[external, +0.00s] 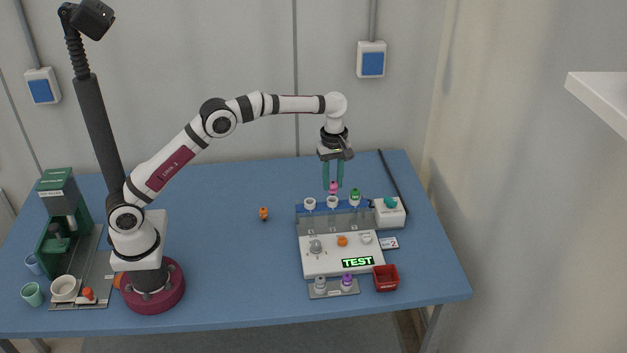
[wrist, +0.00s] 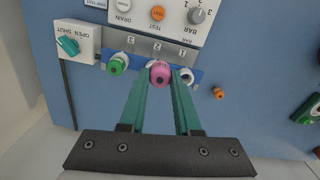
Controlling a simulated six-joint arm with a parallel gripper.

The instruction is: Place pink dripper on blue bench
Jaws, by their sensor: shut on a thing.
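The pink dripper (external: 333,188) is between the teal fingertips of my gripper (external: 333,184), which is shut on it. It is upright at the middle white holder (external: 332,202) of the panel's back row; I cannot tell whether it is seated or just above it. In the wrist view the pink dripper (wrist: 160,74) shows between the fingertips (wrist: 161,82), with its base hidden. The blue bench (external: 226,258) is the broad tabletop under everything, with bare surface left of the panel.
A green dripper (external: 355,194) stands in the right holder, close to my fingers. The left holder (external: 310,204) is empty. A small orange dripper (external: 263,213) stands on the bench. A red bin (external: 386,278) and a grey stand (external: 333,289) with drippers are in front.

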